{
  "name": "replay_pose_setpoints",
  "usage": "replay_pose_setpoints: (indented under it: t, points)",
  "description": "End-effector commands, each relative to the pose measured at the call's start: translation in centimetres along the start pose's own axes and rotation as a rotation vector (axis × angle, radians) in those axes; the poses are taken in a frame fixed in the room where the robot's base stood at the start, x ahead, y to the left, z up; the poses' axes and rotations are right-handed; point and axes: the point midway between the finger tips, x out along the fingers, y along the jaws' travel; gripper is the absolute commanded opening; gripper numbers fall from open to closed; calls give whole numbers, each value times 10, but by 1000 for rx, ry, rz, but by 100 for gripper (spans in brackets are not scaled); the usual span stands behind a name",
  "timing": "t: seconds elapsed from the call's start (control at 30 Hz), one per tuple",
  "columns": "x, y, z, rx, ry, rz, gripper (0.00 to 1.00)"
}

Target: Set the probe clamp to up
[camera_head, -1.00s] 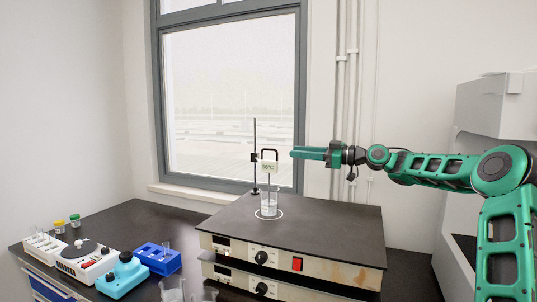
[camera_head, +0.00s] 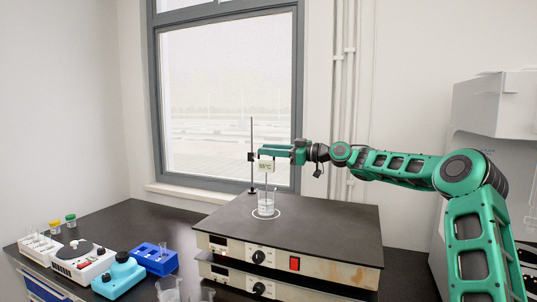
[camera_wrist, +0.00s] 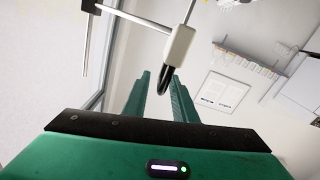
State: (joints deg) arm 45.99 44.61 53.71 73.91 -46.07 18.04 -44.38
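The probe (camera_head: 265,167) has a white display box, partly hidden by my gripper, and hangs upright over a glass beaker (camera_head: 266,207) on the hot plate. The probe clamp (camera_head: 251,157) sits partway up a thin dark stand rod (camera_head: 252,135). My gripper (camera_head: 264,151) is level with the top of the probe. The handle's end lies between the two green fingers (camera_wrist: 160,80), which are apart with a visible gap. Contact cannot be told.
A hot plate (camera_head: 330,222) with a black top lies below my arm, stacked on another. At left are a blue rack (camera_head: 155,260), a teal device (camera_head: 118,278), a white device (camera_head: 82,262) and a tube rack (camera_head: 38,248). A window is behind the stand.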

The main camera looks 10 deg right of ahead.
Motion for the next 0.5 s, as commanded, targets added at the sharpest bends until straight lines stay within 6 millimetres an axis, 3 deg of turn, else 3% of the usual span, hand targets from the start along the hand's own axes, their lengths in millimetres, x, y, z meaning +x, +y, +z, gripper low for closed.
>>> replay_pose_setpoints:
  t: [0.03,0.1,0.33,0.5]
  points:
    - [0,0,0,0,0,0,12]
    - [0,0,0,0,0,0,0]
    - [-1,2,-5,-3,0,3,0]
    - [0,10,-41,-9,2,5,0]
